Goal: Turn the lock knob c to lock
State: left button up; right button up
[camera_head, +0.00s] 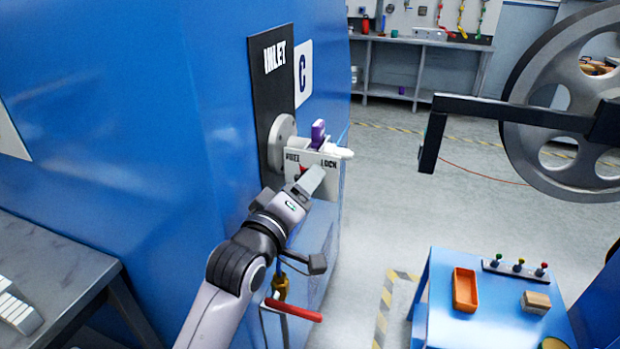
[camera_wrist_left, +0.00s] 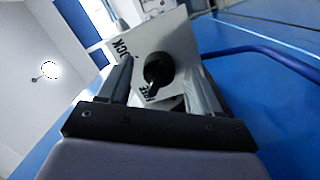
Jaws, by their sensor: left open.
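The lock plate (camera_head: 328,160) with FREE and LOCK lettering sticks out from the INLET panel (camera_head: 268,90) beside a "C" sign (camera_head: 303,72). My left gripper (camera_head: 313,180) is in front of the plate and covers its lower middle. In the left wrist view, a dark round knob (camera_wrist_left: 158,69) on the plate (camera_wrist_left: 172,35) lies between the two fingers of my left gripper (camera_wrist_left: 160,88). The fingers are apart, and contact with the knob cannot be told. The knob's narrow end points toward the FREE lettering. In the head view the knob is mostly hidden. My right gripper is not in view.
A purple piece (camera_head: 318,134) stands on top of the plate. A red-handled valve (camera_head: 293,311) is below my left arm. A black bracket (camera_head: 432,140) and large grey wheel (camera_head: 515,130) are at right. A blue table (camera_head: 480,325) holds an orange tray (camera_head: 465,290). The floor between is clear.

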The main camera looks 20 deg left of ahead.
pick_arm(q)
jog(key=shift+w, duration=0.1)
jog(key=shift+c, duration=0.6)
jog(key=c, duration=0.9)
jog(key=shift+m, duration=0.4)
jog(key=m, duration=0.5)
jog(key=m+y, duration=0.1)
jog(key=m, duration=0.4)
jog(key=m+g+y, duration=0.1)
jog(key=m, duration=0.4)
jog(key=shift+r+m, duration=0.25)
jog(key=shift+m, duration=0.15)
